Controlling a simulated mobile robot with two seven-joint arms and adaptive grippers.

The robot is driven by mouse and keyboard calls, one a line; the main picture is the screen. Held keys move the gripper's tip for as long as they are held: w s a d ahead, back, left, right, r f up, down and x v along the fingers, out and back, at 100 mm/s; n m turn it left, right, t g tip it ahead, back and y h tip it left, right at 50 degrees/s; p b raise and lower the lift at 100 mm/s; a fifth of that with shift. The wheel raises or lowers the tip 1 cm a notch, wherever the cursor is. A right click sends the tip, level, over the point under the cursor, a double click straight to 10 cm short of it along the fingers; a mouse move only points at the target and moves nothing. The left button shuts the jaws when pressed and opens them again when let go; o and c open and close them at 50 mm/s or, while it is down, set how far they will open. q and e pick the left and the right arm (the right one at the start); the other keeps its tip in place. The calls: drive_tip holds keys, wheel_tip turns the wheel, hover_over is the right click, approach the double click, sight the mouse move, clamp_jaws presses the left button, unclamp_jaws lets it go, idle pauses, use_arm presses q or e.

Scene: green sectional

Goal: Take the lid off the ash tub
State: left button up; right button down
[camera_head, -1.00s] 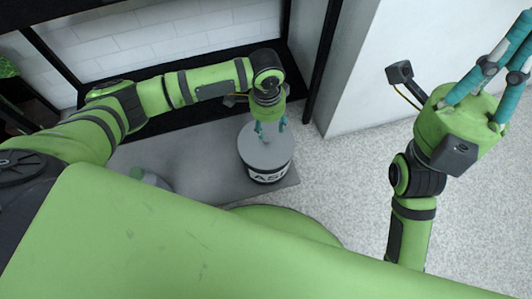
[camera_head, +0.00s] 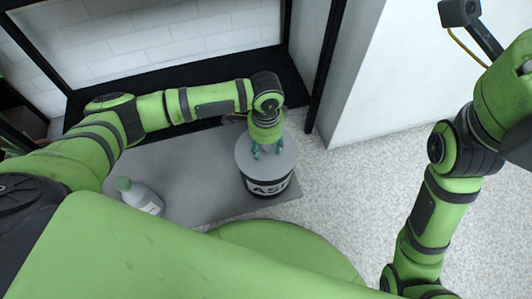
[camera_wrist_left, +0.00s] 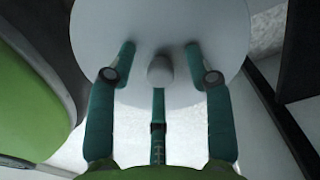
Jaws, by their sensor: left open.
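The ash tub (camera_head: 268,186) is a dark, round tub with a white label reading "AS", on the grey slab's right end. Its round grey lid (camera_head: 247,164) sits on top. In the left wrist view the pale lid (camera_wrist_left: 95,30) fills the upper middle, with a small rounded knob (camera_wrist_left: 160,69) at its centre. My left gripper (camera_head: 267,153) is over the lid from above, its teal fingers open and spread around the knob, apart from it. It also shows in the left wrist view (camera_wrist_left: 160,85). My right arm comes up at the right; its fingers are out of frame.
A white bottle with a green cap (camera_head: 141,197) stands on the grey slab (camera_head: 190,170) left of the tub. A black frame post (camera_head: 325,65) and a white wall (camera_head: 395,70) stand behind. Speckled floor (camera_head: 345,195) is clear to the right.

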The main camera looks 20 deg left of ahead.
use_arm(q)
drive_tip(key=c, duration=1)
drive_tip(key=shift+r, duration=0.1)
